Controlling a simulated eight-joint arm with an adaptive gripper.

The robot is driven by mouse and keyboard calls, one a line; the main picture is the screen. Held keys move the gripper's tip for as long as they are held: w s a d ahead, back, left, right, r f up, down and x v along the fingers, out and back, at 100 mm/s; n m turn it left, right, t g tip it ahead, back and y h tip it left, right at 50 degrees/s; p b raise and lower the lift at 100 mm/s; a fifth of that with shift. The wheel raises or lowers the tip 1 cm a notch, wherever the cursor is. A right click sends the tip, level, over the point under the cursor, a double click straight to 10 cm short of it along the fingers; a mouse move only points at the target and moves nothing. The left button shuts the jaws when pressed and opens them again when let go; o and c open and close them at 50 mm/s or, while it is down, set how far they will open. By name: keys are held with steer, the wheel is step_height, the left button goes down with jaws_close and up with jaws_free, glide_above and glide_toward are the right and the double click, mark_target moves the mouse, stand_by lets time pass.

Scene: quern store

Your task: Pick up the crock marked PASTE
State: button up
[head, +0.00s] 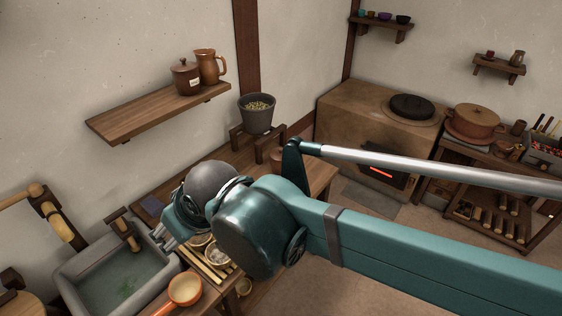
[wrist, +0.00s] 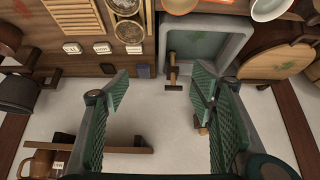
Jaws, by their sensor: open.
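A brown lidded crock (head: 186,80) with a pale label stands on the wooden wall shelf (head: 150,112), at its right end. The label's writing is too small to read in the head view. A pale-labelled crock (wrist: 59,167) also shows at the lower left of the wrist view, cut by the frame edge. A brown jug (head: 207,66) stands right beside the crock, slightly behind it. My gripper (wrist: 160,72) is open and empty, with bare wall between its fingers.
The left part of the shelf is bare. A grey pot of grain (head: 257,113) stands on a wooden stand to the right, below shelf height. A stone sink (head: 120,278) lies at lower left, with an orange pan (head: 184,290) beside it. A stove (head: 375,125) stands farther right.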

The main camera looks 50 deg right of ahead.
steer(key=o, duration=0.4)
steer(key=shift+o, duration=0.2)
